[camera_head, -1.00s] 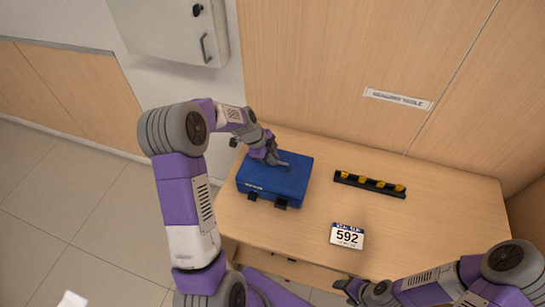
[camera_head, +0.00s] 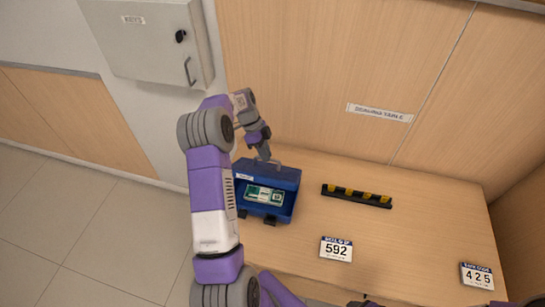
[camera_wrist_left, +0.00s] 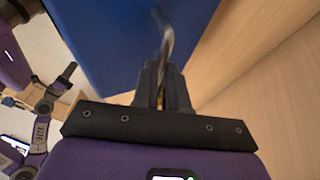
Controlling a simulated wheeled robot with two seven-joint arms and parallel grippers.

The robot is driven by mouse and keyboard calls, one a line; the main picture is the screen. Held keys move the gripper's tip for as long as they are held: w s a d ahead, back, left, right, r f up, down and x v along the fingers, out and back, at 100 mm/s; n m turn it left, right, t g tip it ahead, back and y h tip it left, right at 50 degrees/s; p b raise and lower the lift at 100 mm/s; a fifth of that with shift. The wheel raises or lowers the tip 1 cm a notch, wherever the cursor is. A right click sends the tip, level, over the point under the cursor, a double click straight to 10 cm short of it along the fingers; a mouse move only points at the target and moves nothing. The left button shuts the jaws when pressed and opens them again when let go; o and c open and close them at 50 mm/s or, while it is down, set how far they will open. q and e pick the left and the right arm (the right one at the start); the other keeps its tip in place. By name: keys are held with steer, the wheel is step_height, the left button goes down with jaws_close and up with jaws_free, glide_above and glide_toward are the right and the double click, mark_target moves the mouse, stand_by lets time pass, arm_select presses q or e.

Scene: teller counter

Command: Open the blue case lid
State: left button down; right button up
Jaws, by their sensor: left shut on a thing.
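The blue case (camera_head: 285,208) stands on the left part of the desk, and its lid (camera_head: 283,178) is raised. A green-and-white item (camera_head: 264,195) shows inside the case. My left gripper (camera_head: 265,157) is at the top edge of the lid, shut on the grey lid handle (camera_head: 277,164). The left wrist view shows the handle (camera_wrist_left: 165,38) between the fingers (camera_wrist_left: 162,75), with the blue lid (camera_wrist_left: 110,40) filling the space beyond. My right gripper (camera_head: 364,303) is only partly seen at the bottom edge; its jaws cannot be made out.
A black rack with several yellow pieces (camera_head: 357,196) lies right of the case. A wooden wall rises behind the desk, and a grey key cabinet (camera_head: 150,45) hangs at left. The desk's (camera_head: 410,235) middle is clear.

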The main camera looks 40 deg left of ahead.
arm_select(q)
steer(key=shift+w+a+f, duration=0.1)
steer(key=shift+w+a, duration=0.4)
steer(key=shift+w, duration=0.35)
steer(key=c, duration=1.2)
jaws_free()
steer(key=shift+w, duration=0.1)
steer(key=shift+o, duration=0.2)
steer(key=v, duration=0.7)
steer(key=shift+r, duration=0.3)
steer(key=shift+a, duration=0.1)
